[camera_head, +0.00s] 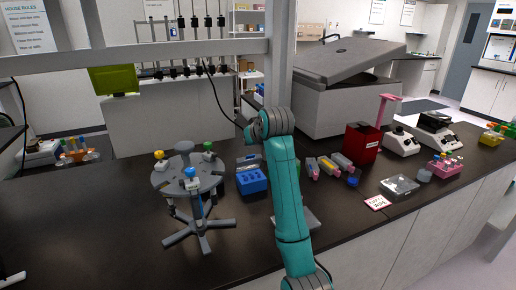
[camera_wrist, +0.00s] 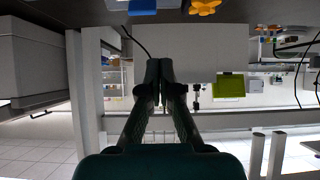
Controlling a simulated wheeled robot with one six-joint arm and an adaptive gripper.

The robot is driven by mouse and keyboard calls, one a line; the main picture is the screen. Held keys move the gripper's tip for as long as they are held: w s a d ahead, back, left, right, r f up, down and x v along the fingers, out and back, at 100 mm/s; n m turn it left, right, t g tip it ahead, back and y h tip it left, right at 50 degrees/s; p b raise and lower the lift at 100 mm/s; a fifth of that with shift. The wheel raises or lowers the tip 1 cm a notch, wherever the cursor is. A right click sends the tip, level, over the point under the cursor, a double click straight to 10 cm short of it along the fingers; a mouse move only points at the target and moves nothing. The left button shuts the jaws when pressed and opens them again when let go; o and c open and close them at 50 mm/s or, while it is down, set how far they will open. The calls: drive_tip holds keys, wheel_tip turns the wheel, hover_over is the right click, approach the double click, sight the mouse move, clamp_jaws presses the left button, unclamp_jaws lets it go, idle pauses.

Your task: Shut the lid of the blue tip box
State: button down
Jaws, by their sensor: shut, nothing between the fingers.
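The blue tip box (camera_head: 252,184) stands on the dark bench just left of my arm in the head view. A greyish panel, which looks like its raised lid (camera_head: 248,163), stands up at its back edge; the exact lid angle is hard to tell. My gripper (camera_wrist: 160,72) is shut and empty in the wrist view, its fingers together. In the head view my gripper cannot be made out beyond the teal arm. In the wrist view, which looks upside down, a blue piece (camera_wrist: 142,4) shows at the top edge, apart from the fingers; I cannot tell whether it is the box.
A grey round rack (camera_head: 187,178) with coloured knobs stands left of the box. A large grey machine (camera_head: 340,100) stands behind.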

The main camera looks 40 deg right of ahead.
drive_tip(key=shift+g, duration=0.7)
drive_tip(key=w+d+f, duration=0.1)
drive_tip(key=w, duration=0.1)
drive_tip(key=w+d+f, duration=0.1)
drive_tip(key=w, duration=0.1)
drive_tip(key=w+d+f, duration=0.1)
drive_tip(key=w+f, duration=0.1)
drive_tip(key=shift+w+d, duration=0.25)
drive_tip(key=shift+d, duration=0.15)
drive_tip(key=shift+s+f, duration=0.15)
drive_tip(key=shift+f, duration=0.15)
drive_tip(key=shift+s+a+f, duration=0.25)
drive_tip(key=shift+s+f, duration=0.1)
drive_tip(key=shift+s, duration=0.4)
drive_tip(key=shift+s+a+f, duration=0.2)
drive_tip(key=shift+s+f, duration=0.15)
drive_tip(key=shift+s, duration=0.4)
drive_tip(key=shift+s+a+f+t+h, duration=0.2)
drive_tip(key=shift+s+a+f+t, duration=0.15)
drive_tip(key=shift+s+f+t, duration=0.6)
drive_tip(key=shift+s+a+f+t+h, duration=0.25)
drive_tip(key=shift+s+f+t, duration=0.35)
drive_tip(key=shift+s+f, duration=0.55)
drive_tip(key=shift+s+a+f+t+h, duration=0.15)
drive_tip(key=shift+s+a+f+t, duration=0.25)
drive_tip(key=shift+s+f+t, duration=0.55)
drive_tip(key=shift+s+f, duration=0.1)
drive_tip(key=shift+s, duration=0.1)
drive_tip(key=shift+w, duration=0.15)
